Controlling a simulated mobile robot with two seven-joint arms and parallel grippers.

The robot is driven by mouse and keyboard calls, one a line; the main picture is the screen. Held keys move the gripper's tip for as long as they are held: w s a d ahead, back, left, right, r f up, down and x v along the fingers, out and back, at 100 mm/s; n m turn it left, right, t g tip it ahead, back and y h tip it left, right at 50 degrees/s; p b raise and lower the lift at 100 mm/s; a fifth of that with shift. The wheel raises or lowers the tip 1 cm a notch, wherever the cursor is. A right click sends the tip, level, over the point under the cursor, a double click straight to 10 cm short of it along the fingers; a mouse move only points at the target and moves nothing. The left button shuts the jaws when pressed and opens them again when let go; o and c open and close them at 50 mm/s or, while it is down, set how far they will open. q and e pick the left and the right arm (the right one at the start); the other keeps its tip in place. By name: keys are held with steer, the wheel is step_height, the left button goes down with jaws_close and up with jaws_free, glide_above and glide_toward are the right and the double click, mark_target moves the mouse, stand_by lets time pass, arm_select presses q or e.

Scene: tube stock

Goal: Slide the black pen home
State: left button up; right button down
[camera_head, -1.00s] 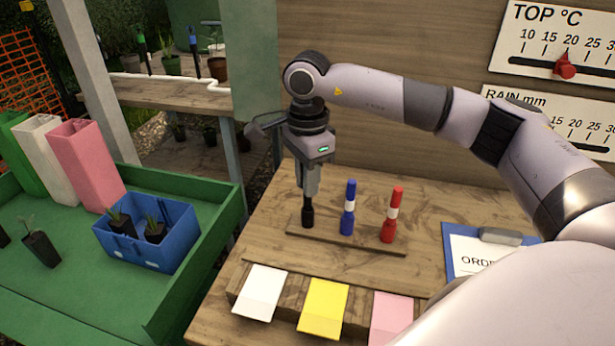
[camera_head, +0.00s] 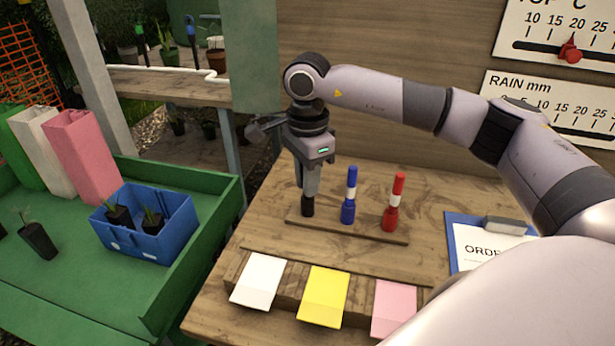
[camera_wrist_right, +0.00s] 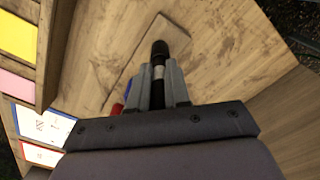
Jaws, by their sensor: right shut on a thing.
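The black pen (camera_head: 307,207) stands upright at the left end of a low wooden holder (camera_head: 370,235) on the wooden table. My right gripper (camera_head: 308,190) points down and is shut on the pen; its fingers cover the pen's upper part. In the right wrist view the black pen (camera_wrist_right: 159,72) with a pale band lies between the fingers of the right gripper (camera_wrist_right: 162,85), its far end at the wooden holder (camera_wrist_right: 172,32). Whether the pen is fully seated cannot be told. My left gripper is not in view.
A blue pen (camera_head: 349,195) and a red pen (camera_head: 394,203) stand in the same holder to the right. White (camera_head: 258,282), yellow (camera_head: 323,297) and pink (camera_head: 396,306) cards lie in front. A clipboard (camera_head: 452,240) lies at right. A blue crate (camera_head: 170,240) stands at left.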

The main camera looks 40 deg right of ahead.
steer(key=c, duration=1)
jaws_free()
step_height(320, 180, up, 7)
steer(key=shift+r, duration=0.1)
steer(key=shift+a, duration=0.1)
